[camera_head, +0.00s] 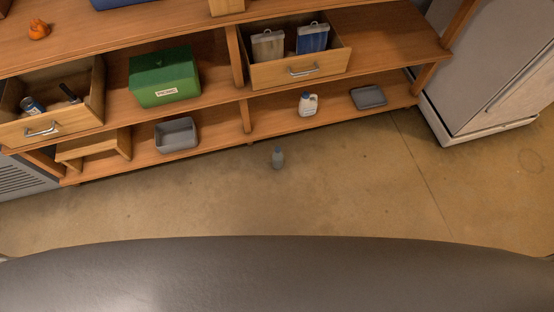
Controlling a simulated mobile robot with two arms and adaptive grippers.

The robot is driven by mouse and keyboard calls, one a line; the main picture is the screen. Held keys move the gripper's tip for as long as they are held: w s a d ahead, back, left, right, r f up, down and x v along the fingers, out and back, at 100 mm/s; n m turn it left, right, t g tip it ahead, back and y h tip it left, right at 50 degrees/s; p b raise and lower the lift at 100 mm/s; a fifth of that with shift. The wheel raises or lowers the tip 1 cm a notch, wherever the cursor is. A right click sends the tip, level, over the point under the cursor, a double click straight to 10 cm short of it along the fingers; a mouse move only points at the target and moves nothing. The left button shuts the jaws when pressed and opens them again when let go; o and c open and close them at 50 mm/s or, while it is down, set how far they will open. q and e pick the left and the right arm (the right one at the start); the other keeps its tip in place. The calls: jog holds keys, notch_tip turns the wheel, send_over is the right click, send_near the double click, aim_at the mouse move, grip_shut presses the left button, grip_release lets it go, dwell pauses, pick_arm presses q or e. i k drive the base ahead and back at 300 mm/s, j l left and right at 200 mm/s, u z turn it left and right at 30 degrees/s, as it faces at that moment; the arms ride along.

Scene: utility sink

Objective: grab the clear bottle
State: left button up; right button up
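A small grey-blue, see-through-looking bottle (278,159) stands upright on the floor in front of the wooden shelf unit. It is near the middle of the head view, and nothing covers it. Neither of my grippers shows in this view, so their place relative to the bottle cannot be seen.
Wooden shelves (225,122) run behind the bottle, with a white jug (308,104), grey trays (176,135) and a green box (164,77). Two drawers (300,68) stand open. A grey cabinet (490,70) is at right. The floor (360,185) around the bottle is clear.

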aim_at(278, 155)
jog(key=i+l+u, duration=0.2)
jog(key=l+u, duration=0.15)
jog(key=l, duration=0.2)
jog(key=i+l+u, duration=0.1)
jog(key=l+u, duration=0.3)
jog(key=l, duration=0.15)
jog(key=l+u, duration=0.35)
jog(key=l, duration=0.25)
